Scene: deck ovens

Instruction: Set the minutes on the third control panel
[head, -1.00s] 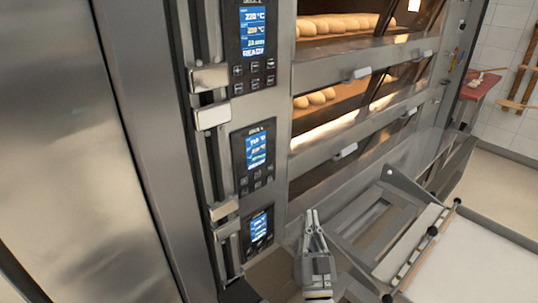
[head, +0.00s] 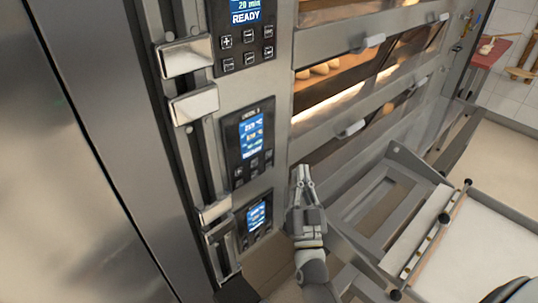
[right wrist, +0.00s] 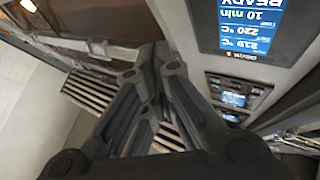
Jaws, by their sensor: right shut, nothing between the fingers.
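Control panels run in a column on the oven front in the head view. The upper panel (head: 243,45) reads 20 min and READY. The middle panel (head: 248,145) has a lit blue screen over small buttons; its label is too blurred to read surely. A lower panel (head: 258,218) sits beneath. My right gripper (head: 303,172) is shut and empty, pointing up, to the right of the middle panel and apart from it. In the right wrist view the shut fingers (right wrist: 157,65) show beside an upside-down screen (right wrist: 250,25) reading 220 °C, 10 min, READY. My left gripper is out of view.
Metal handles (head: 190,106) stand out left of the panels. Oven decks with bread (head: 325,69) and a door handle (head: 350,128) lie to the right. A metal loader frame with a pale surface (head: 470,258) stands at lower right, close to my right arm.

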